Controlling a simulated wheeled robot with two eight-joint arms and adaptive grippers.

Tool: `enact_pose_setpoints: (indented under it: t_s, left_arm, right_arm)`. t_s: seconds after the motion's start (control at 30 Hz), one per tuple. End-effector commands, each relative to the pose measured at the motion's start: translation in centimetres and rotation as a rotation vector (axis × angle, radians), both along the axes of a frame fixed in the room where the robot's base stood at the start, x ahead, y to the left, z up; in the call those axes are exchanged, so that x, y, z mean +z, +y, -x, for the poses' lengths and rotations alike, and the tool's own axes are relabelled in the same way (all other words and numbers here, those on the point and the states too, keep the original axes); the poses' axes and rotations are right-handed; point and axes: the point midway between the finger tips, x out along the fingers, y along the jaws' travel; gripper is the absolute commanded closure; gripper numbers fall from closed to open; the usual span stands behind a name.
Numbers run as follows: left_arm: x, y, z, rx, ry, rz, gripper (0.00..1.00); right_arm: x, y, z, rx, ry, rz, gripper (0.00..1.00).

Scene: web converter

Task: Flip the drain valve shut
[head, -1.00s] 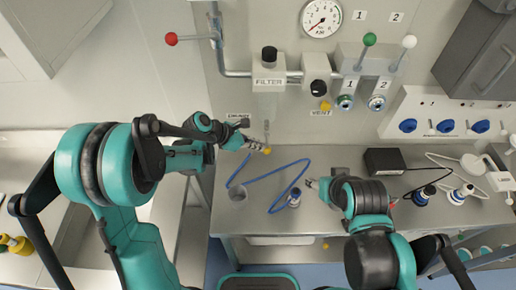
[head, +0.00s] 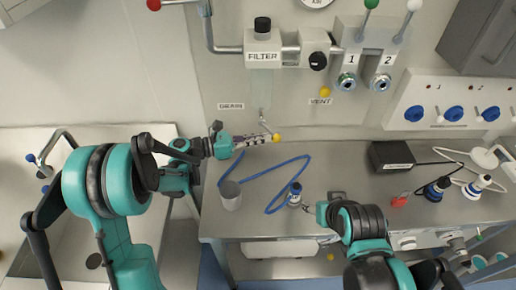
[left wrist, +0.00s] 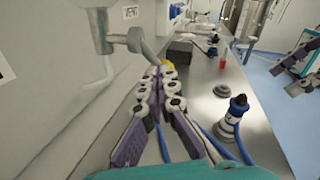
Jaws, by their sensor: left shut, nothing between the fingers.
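The drain valve hangs below the filter block (head: 263,55), beside the DRAIN label (head: 231,106).
A blue hose (head: 285,165) lies on the steel bench near a grey cup (head: 230,195). A black box (head: 390,156) and a red item (head: 400,200) stand to the right.

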Motion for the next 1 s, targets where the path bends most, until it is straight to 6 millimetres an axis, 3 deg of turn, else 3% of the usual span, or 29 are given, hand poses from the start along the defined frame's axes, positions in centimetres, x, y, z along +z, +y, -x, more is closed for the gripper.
enact_pose_setpoints:
  t_s: [0.1, 0.4, 0.57, 1.0]
  left_arm:
    - [-0.6, -0.6, 0.0, -0.002, 0.001, 0.111, 1.0]
    - [0.2, -1.8, 0.1, -0.002, 0.001, 0.112, 1.0]
    - [0.4, -2.3, 0.0, -0.003, 0.001, 0.25, 1.0]
    - [0.9, -2.6, 0.0, -0.001, 0.0, 0.242, 1.0]
  right_arm:
    - [-1.9, 0.0, 0.0, 0.0, 0.0, 0.0, 0.44]
    - [-4.0, 0.0, 0.0, 0.0, 0.0, 0.0, 0.44]
    - [-4.7, 0.0, 0.0, 0.0, 0.0, 0.0, 0.44]
    - [-5.0, 0.0, 0.0, 0.0, 0.0, 0.0, 0.44]
